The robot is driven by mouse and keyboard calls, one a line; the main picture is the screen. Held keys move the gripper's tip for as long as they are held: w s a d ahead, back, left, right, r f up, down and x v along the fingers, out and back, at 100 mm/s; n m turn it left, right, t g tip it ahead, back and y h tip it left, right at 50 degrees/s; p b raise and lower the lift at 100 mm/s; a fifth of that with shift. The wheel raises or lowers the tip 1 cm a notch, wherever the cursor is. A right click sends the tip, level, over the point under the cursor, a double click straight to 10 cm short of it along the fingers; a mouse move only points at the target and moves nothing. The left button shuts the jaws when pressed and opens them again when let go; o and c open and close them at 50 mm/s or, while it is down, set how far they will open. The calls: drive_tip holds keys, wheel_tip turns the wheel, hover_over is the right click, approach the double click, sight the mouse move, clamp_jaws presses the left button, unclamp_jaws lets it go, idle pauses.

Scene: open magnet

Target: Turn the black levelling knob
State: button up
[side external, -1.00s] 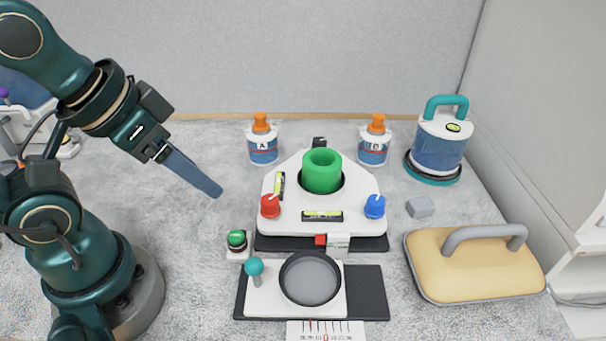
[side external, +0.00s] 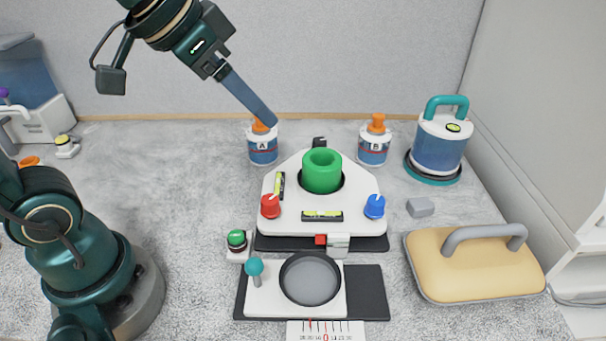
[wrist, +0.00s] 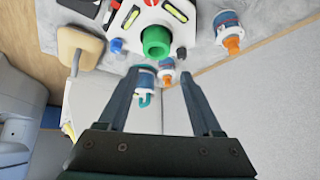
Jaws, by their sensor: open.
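The black levelling knob (side external: 319,142) is at the back corner of the white three-cornered plate (side external: 300,180), behind the green ring (side external: 322,172). It also shows as a small dark piece in the wrist view (wrist: 181,52). The plate also carries a red knob (side external: 270,206) at front left and a blue knob (side external: 375,206) at front right. My gripper (side external: 272,122) is raised to the left of the black knob, apart from it, its tip overlapping bottle A in the side view. In the wrist view my gripper (wrist: 160,75) has its fingers spread with nothing held between them.
Bottle A (side external: 263,149) and bottle B (side external: 374,149), with orange tops, flank the plate's back corner. A blue canister (side external: 438,150) with a teal handle stands at back right. A beige handled pad (side external: 470,270) lies at front right. The grey surface to the left is largely clear.

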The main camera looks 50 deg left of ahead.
drive_tip(key=w, duration=0.6)
drive_tip(key=g, duration=0.3)
hover_over(319, 140)
drive_tip(key=s, duration=0.2)
drive_tip(key=shift+h, duration=0.3)
drive_tip(key=f, duration=1.1)
drive_tip(key=shift+s+a+f, duration=0.1)
drive_tip(key=shift+a+f, duration=0.15)
drive_tip(key=shift+f, duration=0.05)
drive_tip(key=shift+x, duration=2.5)
clamp_jaws()
